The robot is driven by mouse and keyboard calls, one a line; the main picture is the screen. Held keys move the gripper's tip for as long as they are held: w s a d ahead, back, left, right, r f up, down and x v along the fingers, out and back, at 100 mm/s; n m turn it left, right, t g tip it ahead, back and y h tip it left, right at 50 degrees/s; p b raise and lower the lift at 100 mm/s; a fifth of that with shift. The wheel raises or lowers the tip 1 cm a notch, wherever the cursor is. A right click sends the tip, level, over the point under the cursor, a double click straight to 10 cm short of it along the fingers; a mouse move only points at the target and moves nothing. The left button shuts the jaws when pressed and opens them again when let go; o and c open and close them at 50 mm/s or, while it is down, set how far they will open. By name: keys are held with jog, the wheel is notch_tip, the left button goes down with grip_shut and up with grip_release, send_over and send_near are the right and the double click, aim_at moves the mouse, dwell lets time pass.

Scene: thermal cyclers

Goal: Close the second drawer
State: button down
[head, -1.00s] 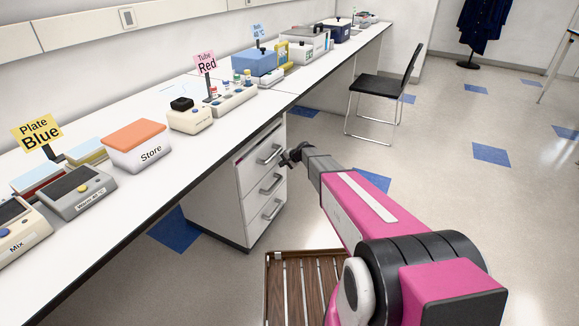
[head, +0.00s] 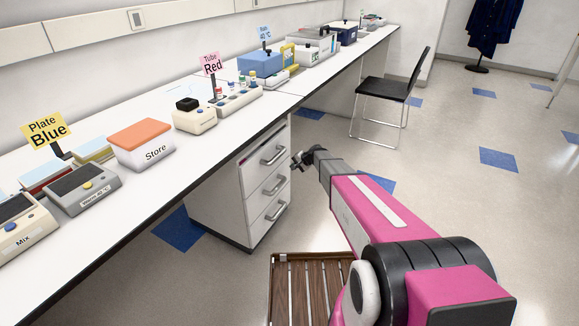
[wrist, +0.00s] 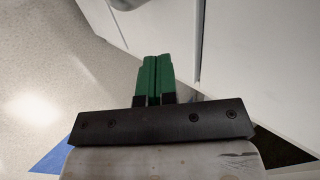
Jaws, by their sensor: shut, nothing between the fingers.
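The white drawer unit (head: 222,205) stands under the bench in the head view, with three drawers and silver bar handles. The second drawer (head: 262,190) is the middle one; its front looks nearly flush, and I cannot tell if it is slightly out. The top drawer (head: 258,163) shows a dark, pinkish gap along its upper edge and looks a little open. My gripper (head: 297,161) is just right of the drawer fronts, between the top and middle handle heights; contact cannot be told. In the wrist view its green fingers (wrist: 153,80) are together and empty, beside white panels.
The white bench (head: 110,215) runs above the drawers, carrying lab devices and an orange-lidded Store box (head: 142,145). A black chair (head: 385,90) stands behind and to the right.

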jog(key=v, duration=0.9)
jog(key=s+d+r+n+g+h, duration=0.1)
jog(key=s+d+r+n+h, duration=0.1)
jog(key=s, duration=1)
jog(key=s+d+r+n+g+h, duration=0.2)
jog(key=s+d+r+h, duration=0.1)
jog(key=s, duration=0.9)
jog(key=s+d+r+n+g+h, duration=0.1)
jog(key=s+d+r+n+h, duration=0.1)
jog(key=s, duration=1)
jog(key=shift+d+r+g+h, duration=0.4)
jog(key=shift+d+h, duration=0.2)
jog(key=shift+d, duration=0.4)
jog(key=shift+w, duration=0.1)
